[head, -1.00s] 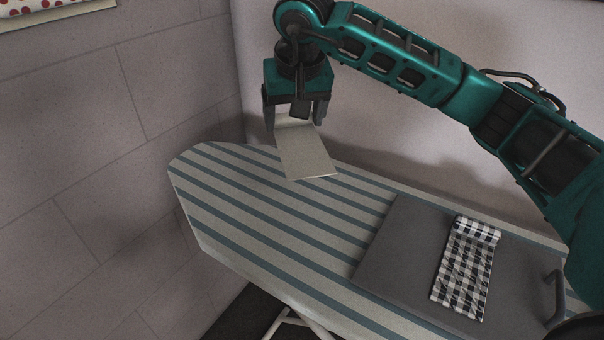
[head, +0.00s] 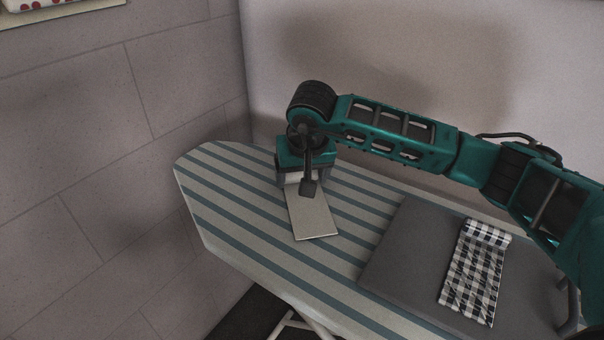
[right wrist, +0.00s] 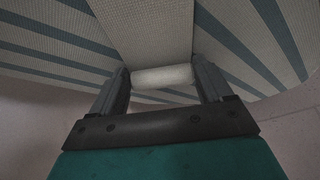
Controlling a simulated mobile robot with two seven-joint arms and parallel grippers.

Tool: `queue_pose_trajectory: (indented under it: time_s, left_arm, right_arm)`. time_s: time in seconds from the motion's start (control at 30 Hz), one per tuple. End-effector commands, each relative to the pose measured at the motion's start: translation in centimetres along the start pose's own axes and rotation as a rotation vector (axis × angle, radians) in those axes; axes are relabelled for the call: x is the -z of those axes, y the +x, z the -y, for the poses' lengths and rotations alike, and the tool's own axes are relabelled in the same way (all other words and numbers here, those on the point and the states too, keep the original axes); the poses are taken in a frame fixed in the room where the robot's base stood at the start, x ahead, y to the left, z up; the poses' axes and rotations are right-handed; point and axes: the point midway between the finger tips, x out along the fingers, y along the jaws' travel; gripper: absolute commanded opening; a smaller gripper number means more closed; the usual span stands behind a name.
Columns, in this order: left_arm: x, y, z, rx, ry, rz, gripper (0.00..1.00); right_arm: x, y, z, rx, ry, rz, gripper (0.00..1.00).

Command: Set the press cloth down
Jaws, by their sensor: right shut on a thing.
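The press cloth (head: 314,216) is a plain off-white strip, seen over the left half of the striped ironing board (head: 222,186). My right gripper (head: 300,182) is shut on its rear end, low over the board. In the right wrist view a pale rolled end of the cloth (right wrist: 162,77) sits between the two fingers (right wrist: 163,92), and the flat part runs away from it. The cloth's front end looks at or very near the board surface; I cannot tell whether it touches. My left gripper is out of view.
A grey flat panel (head: 404,252) with a handle lies on the board's right part. A black-and-white checked cloth (head: 472,275), rolled at one end, lies on it. Walls stand behind and to the left. The board's left end is clear.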

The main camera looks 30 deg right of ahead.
Motion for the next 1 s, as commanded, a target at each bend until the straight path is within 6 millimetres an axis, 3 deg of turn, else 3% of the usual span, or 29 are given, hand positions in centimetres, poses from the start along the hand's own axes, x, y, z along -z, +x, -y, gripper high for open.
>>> queue_pose_trajectory:
  time_s: [0.2,0.23,0.43,0.77,1.0]
  left_arm:
    - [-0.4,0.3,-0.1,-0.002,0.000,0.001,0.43]
    - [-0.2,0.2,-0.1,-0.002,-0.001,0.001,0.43]
    - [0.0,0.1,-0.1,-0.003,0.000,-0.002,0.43]
    - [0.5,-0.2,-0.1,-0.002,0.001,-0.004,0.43]
    - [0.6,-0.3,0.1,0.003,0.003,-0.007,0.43]
  right_arm:
    - [-0.2,0.4,0.0,0.000,0.000,0.000,0.50]
    - [-0.1,0.3,0.0,0.001,0.000,0.000,0.82]
    - [-0.1,0.2,0.0,0.000,0.000,0.000,1.00]
    - [0.1,-0.4,0.0,0.001,0.000,0.000,1.00]
    - [0.2,-4.9,0.1,0.003,-0.001,-0.005,1.00]
